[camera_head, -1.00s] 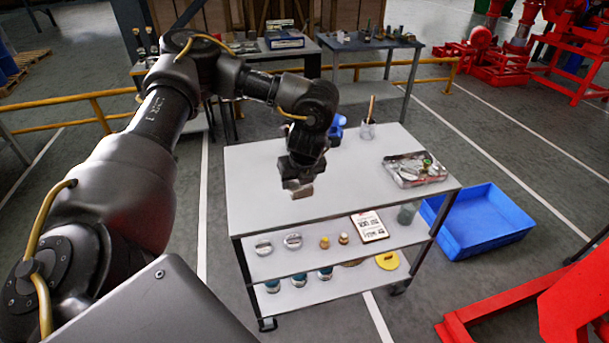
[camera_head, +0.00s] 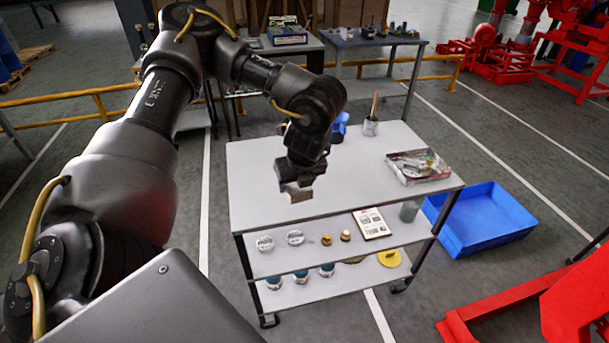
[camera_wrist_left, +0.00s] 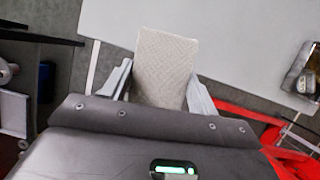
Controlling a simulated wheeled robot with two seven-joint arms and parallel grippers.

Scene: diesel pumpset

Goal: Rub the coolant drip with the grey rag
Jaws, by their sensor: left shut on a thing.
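My left gripper (camera_head: 296,187) is shut on the grey rag (camera_wrist_left: 166,66), which stands out as a stiff, flat, woven-looking piece between the two fingers in the left wrist view. In the head view the rag (camera_head: 300,195) is a small pale patch under the fingers, over the front left part of the white cart top (camera_head: 250,170). I cannot tell whether the rag touches the surface. I cannot make out the coolant drip in either view. My right gripper is out of view.
A tray of metal parts (camera_head: 418,166) lies at the cart top's right end. A cup with a brush (camera_head: 371,127) and a blue object (camera_head: 340,127) stand at the back. Lower shelves hold tins and a printed card (camera_head: 371,223). A blue crate (camera_head: 485,220) is on the floor.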

